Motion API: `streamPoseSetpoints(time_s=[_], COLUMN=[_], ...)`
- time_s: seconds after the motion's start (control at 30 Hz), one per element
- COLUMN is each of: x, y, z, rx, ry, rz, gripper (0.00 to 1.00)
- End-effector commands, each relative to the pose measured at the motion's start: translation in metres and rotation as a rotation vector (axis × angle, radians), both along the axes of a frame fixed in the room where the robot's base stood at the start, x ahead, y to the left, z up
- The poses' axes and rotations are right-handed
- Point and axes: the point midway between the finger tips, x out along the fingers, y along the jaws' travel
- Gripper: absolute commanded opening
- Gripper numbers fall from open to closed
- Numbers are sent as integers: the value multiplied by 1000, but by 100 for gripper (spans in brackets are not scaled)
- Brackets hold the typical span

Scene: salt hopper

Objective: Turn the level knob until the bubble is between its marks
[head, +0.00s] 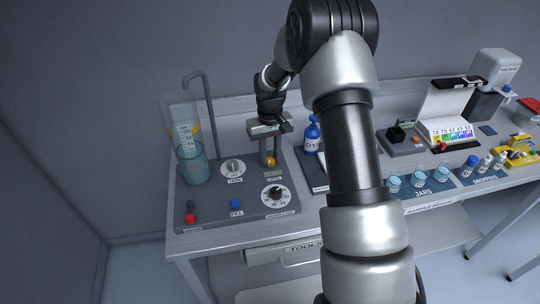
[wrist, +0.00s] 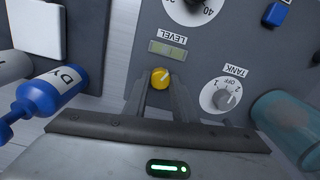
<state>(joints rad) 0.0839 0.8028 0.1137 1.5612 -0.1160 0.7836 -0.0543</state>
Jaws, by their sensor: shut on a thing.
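The level knob (wrist: 161,77) is a small yellow round knob with a pale pointer line, on a grey panel. It also shows in the head view (head: 270,162). My gripper (wrist: 162,86) is shut on the knob, with a finger on each side of it. In the head view my gripper (head: 269,155) reaches down onto the panel. The level vial (wrist: 167,49) is a pale greenish strip between the knob and the LEVEL label (wrist: 173,33). The bubble and its marks are too small to tell apart.
The TANK dial (wrist: 221,96) stands beside my gripper, with the clear tank (head: 193,165) beyond it. A numbered dial (head: 273,195), a blue button (head: 236,204) and a red knob (head: 190,218) are on the panel. A blue DYE bottle (head: 312,135) stands to the right.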

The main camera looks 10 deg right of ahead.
Motion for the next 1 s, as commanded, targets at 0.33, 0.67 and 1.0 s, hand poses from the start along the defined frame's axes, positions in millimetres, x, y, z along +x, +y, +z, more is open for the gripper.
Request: streamPoseSetpoints(time_s=[0.33, 0.67, 1.0], x=[0, 0, 0], y=[-1, -1, 0], z=[0, 1, 3], rx=[0, 0, 0], ry=[0, 1, -1], rz=[-228, -227, -226], gripper=[2, 43, 43])
